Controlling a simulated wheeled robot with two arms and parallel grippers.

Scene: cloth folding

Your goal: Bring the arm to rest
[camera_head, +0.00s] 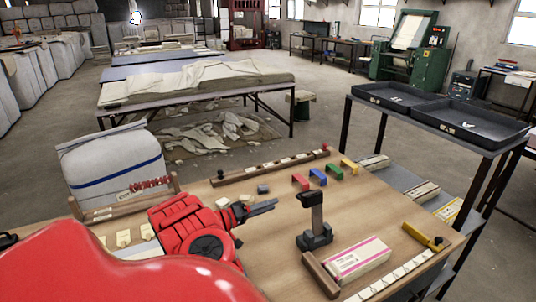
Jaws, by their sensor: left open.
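My left arm is red and reaches in from the lower left over the wooden worktable (270,255). Its dark left gripper (275,206) points right, just above the near-middle of the table. The gripper looks empty, with nothing between its fingers. My right gripper does not show. A large red part of my own body covers the lower left corner and hides part of the table.
On the table are a black stand (313,225), a pink-and-white box (360,258), a yellow-handled tool (425,236) and coloured blocks (318,177). A white sack (110,165) stands left. Black trays (470,122) sit on a rack at right.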

